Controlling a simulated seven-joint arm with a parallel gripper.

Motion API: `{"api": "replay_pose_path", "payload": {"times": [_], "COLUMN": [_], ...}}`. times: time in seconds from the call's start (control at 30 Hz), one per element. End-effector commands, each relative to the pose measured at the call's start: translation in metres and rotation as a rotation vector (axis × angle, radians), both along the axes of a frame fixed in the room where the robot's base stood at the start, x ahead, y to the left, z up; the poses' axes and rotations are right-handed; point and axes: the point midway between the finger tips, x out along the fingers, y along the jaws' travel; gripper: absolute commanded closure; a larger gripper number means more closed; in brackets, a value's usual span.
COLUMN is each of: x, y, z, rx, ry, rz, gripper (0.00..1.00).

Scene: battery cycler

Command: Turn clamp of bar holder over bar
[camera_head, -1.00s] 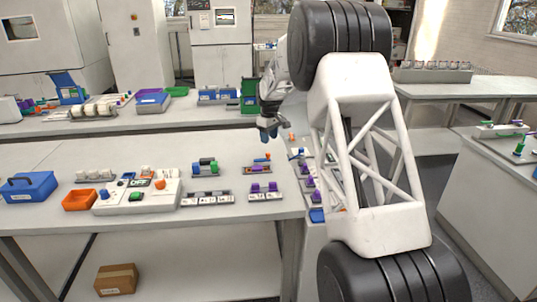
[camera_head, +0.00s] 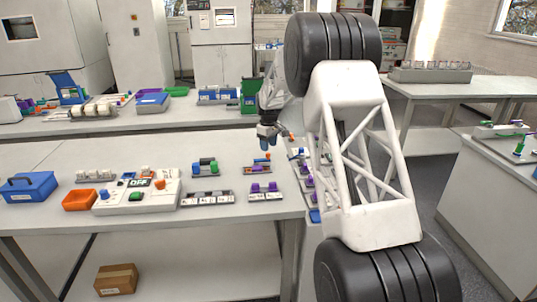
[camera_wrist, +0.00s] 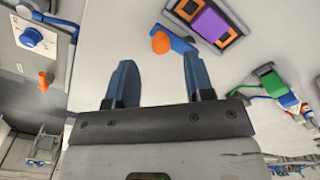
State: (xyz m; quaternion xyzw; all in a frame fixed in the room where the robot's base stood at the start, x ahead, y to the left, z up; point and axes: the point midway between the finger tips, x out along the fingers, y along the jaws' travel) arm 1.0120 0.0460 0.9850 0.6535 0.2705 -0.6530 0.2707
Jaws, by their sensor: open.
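The bar holder (camera_head: 257,170) is a small grey tray with orange parts near the middle of the front table. In the wrist view, the holder (camera_wrist: 232,40) shows at the top with a purple bar (camera_wrist: 211,24) lying in it. Its clamp, a blue arm (camera_wrist: 183,44) with an orange knob (camera_wrist: 160,42), sticks out to the side of the holder, not across the bar. My gripper (camera_head: 268,143) is open and empty, above and behind the holder. In the wrist view its blue fingers (camera_wrist: 155,85) are apart, with the orange knob just beyond the gap between them.
A green and blue fixture (camera_head: 206,168) stands left of the holder. A stand with purple blocks (camera_head: 265,190) is in front of it. A rack (camera_head: 309,181) is at the right edge, partly behind my arm. A white console (camera_head: 138,196) is farther left. The table behind the holder is clear.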

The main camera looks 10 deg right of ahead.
Motion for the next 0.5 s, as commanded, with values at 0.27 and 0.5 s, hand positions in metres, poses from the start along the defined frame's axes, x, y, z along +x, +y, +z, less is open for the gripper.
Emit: {"api": "replay_pose_path", "payload": {"times": [0.27,0.5], "x": [0.0,0.0], "y": [0.0,0.0], "z": [-0.033,-0.046], "rx": [0.0,0.0], "ry": [0.001,0.001], "rz": [0.0,0.0], "gripper": [0.52,0.52]}}
